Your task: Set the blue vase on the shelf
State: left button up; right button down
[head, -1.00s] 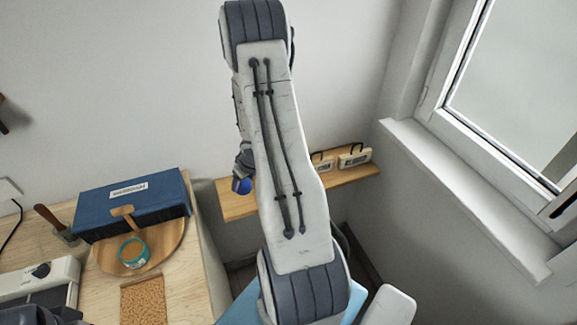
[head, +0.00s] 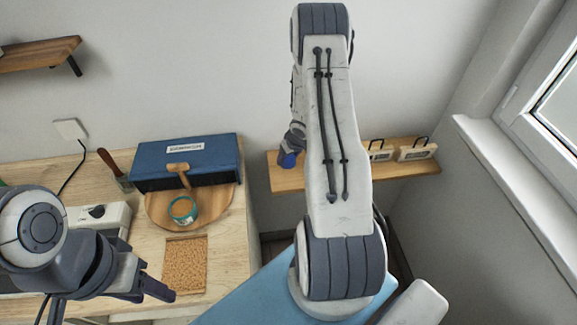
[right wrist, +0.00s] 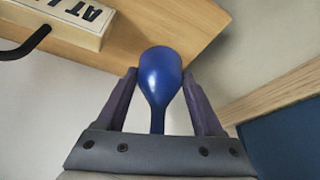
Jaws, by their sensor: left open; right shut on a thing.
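The blue vase (head: 288,160) is held in my right gripper (head: 290,148), in front of the left part of the wooden wall shelf (head: 285,181) in the head view. The right wrist view shows the vase (right wrist: 160,75) between the two fingers, its rounded wide end outward and its narrow neck toward the palm. The shelf (right wrist: 160,25) lies beyond it there; I cannot tell whether they touch. My right arm hides the shelf's middle in the head view. My left gripper (head: 105,300) is open and empty at the lower left, over the wooden table.
Small white label-like blocks with black handles (head: 417,150) stand on the shelf's right part; one shows in the right wrist view (right wrist: 65,15). The table (head: 225,270) holds a blue box (head: 190,165), a round board (head: 222,212) and a teal-rimmed jar (head: 183,211). A window sill (head: 515,185) is at right.

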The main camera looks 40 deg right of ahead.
aim_at(288, 165)
jog(key=shift+w+a+f, duration=0.1)
jog(key=shift+f, duration=0.25)
jog(key=shift+f+b, duration=0.55)
jog(key=shift+f, duration=1.15)
jog(key=shift+f, duration=0.25)
grip_release()
jog(key=shift+r, duration=0.1)
